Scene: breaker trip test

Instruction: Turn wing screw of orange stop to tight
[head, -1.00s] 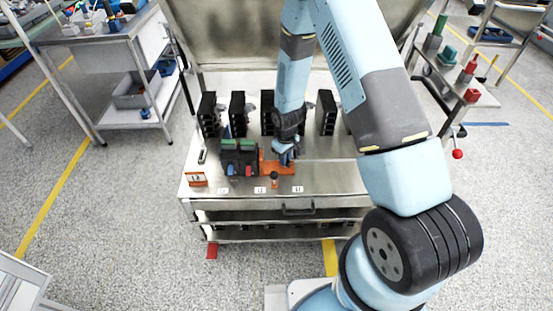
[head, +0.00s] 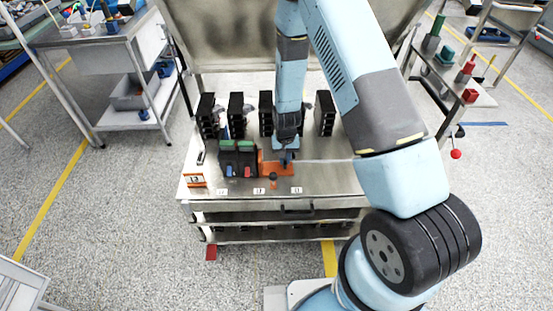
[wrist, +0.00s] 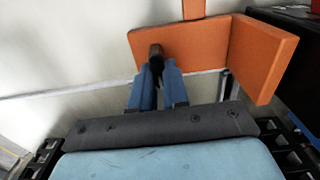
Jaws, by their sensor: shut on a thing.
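The orange stop (head: 269,167) sits on the metal bench top, just right of a dark block with green, blue and red parts. In the wrist view the orange stop (wrist: 185,48) shows as a flat plate with an upright plate at its right. A dark wing screw (wrist: 155,52) stands out from it. My gripper (head: 285,160) points down at the stop. In the wrist view my gripper (wrist: 158,72) has its blue fingers shut on the wing screw, whose wings are mostly hidden between the tips.
The dark device block (head: 238,158) stands close to the left of the stop. Several black breakers (head: 237,113) stand in a row behind. An orange-edged sign (head: 195,180) marked 13 and small white labels (head: 259,191) lie along the front edge. The bench top at right is mostly clear.

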